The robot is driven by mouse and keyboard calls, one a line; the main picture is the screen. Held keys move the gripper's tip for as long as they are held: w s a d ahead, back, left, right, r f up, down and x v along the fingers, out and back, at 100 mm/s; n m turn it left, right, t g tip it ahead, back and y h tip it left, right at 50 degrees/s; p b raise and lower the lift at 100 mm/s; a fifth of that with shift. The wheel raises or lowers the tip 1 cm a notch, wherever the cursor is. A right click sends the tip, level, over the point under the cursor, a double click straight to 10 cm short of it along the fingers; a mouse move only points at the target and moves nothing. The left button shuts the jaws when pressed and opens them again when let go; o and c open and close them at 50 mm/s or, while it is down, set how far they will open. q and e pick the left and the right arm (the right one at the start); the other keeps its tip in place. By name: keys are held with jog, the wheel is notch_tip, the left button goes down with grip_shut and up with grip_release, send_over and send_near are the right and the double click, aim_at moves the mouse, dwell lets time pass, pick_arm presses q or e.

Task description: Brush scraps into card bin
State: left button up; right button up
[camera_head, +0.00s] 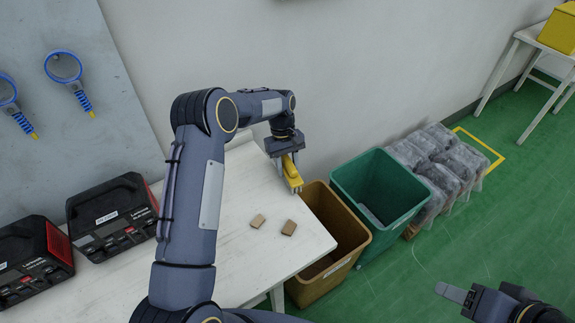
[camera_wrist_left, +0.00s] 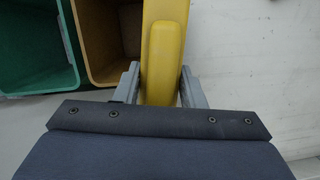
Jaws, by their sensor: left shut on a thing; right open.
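Two small brown scraps lie on the white table: one scrap (camera_head: 257,221) and, to its right, another scrap (camera_head: 289,227) near the table's right edge. My left gripper (camera_head: 286,157) is shut on a yellow brush (camera_head: 291,174) near the table's far right corner. In the left wrist view the brush's yellow handle (camera_wrist_left: 164,60) sits between both fingers. A brown bin (camera_head: 344,229), likely the card bin, stands beside the table's right edge. My right gripper (camera_head: 458,294) is at the lower right, over the floor, empty and open.
A green bin (camera_head: 382,186) stands right of the brown bin, with grey wrapped bags (camera_head: 440,158) beyond it. Two black-and-red cases (camera_head: 112,215) stand on the table at the left. A wall lies behind the table.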

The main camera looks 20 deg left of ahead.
pick_arm(q)
jog(key=shift+r+p, duration=2.1)
jog(key=shift+r, duration=1.45)
jog(key=s+a+f+n+p, duration=0.1)
jog(key=s+a, duration=0.1)
jog(key=s, duration=1.1)
jog(key=s+a+f+n+p, duration=0.1)
jog(key=s+a, duration=0.1)
jog(key=s, duration=1.1)
jog(key=shift+w+a+b+x, duration=0.1)
jog(key=shift+w+b+x, duration=0.05)
jog(key=shift+b+x, duration=0.65)
jog(key=shift+w+a+b+x, duration=0.1)
jog(key=shift+w+b+x, duration=0.1)
jog(key=shift+b+x, duration=0.55)
jog(key=shift+w+a+b+x, duration=0.1)
jog(key=shift+w+b+x, duration=0.05)
jog(key=shift+b+x, duration=0.65)
jog(key=shift+f, duration=0.25)
